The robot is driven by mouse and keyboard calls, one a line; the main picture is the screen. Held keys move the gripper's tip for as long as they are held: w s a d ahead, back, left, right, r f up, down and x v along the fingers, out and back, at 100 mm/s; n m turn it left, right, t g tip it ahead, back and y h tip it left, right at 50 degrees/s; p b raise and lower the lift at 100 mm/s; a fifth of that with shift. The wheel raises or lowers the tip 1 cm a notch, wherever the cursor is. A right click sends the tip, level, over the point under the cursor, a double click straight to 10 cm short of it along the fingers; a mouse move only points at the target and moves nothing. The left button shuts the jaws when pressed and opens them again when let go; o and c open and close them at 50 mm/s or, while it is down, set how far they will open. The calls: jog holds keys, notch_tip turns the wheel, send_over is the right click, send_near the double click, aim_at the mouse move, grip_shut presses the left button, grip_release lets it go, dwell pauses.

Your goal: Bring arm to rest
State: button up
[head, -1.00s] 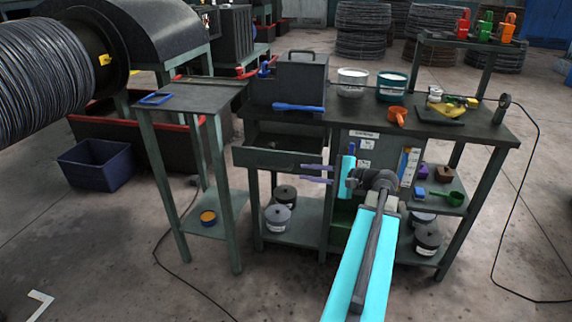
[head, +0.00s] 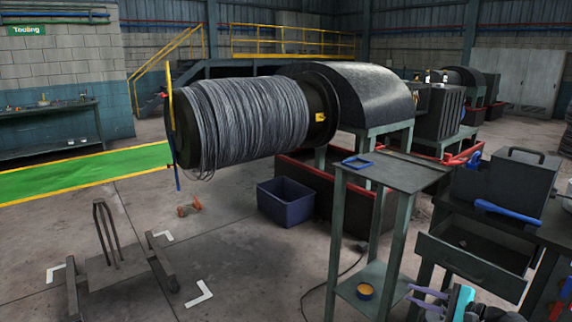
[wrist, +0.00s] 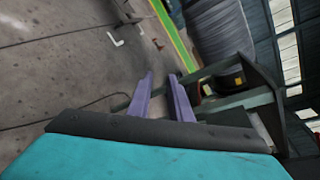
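My gripper (head: 410,294) shows at the bottom right of the head view, with two purple fingers in front of the open drawer bench and just right of the narrow side stand. In the wrist view my gripper (wrist: 161,74) has its two purple fingers apart, with nothing between them. The cyan part of my arm (head: 462,303) is only partly in the head view; the rest of it is cut off by the lower edge.
A narrow stand (head: 395,172) holds a blue frame (head: 357,162). The bench drawer (head: 470,265) stands open beside my gripper. The wire drum (head: 245,122), a blue bin (head: 286,201) and a floor rack (head: 112,262) lie further left.

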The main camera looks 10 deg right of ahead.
jog(key=s+a+f+n+g+y, duration=0.1)
jog(key=a+f+g, duration=0.2)
jog(key=a+f, duration=0.5)
jog(key=s+a+f+n+g+y+p, duration=0.1)
jog(key=a+f+n+g, duration=0.3)
jog(key=a, duration=0.7)
jog(key=s+a+f+m+g+y, duration=0.1)
jog(key=a+f+g, duration=0.1)
jog(key=a+f, duration=0.65)
jog(key=s+a+f+n+g+h+p, duration=0.1)
jog(key=s+a+f+n+g+h, duration=0.2)
jog(key=s+f, duration=0.35)
jog(key=s+a+f+n+g+h, duration=0.1)
jog(key=s+a+f+n+g, duration=0.1)
jog(key=s+a+f, duration=0.45)
jog(key=s+a+f+n+g+h+p, duration=0.1)
jog(key=s+a+f+n+g+h, duration=0.2)
jog(key=s, duration=0.6)
jog(key=s+d+f+n+h, duration=0.2)
jog(key=d+n, duration=0.1)
jog(key=d, duration=0.2)
jog(key=s+d+f+n+g+h, duration=0.1)
jog(key=s+d+f+n+h, duration=0.1)
jog(key=s+d+n, duration=0.1)
jog(key=shift+s+d+f+n, duration=0.25)
jog(key=shift+d+f+n, duration=0.25)
jog(key=shift+d, duration=0.55)
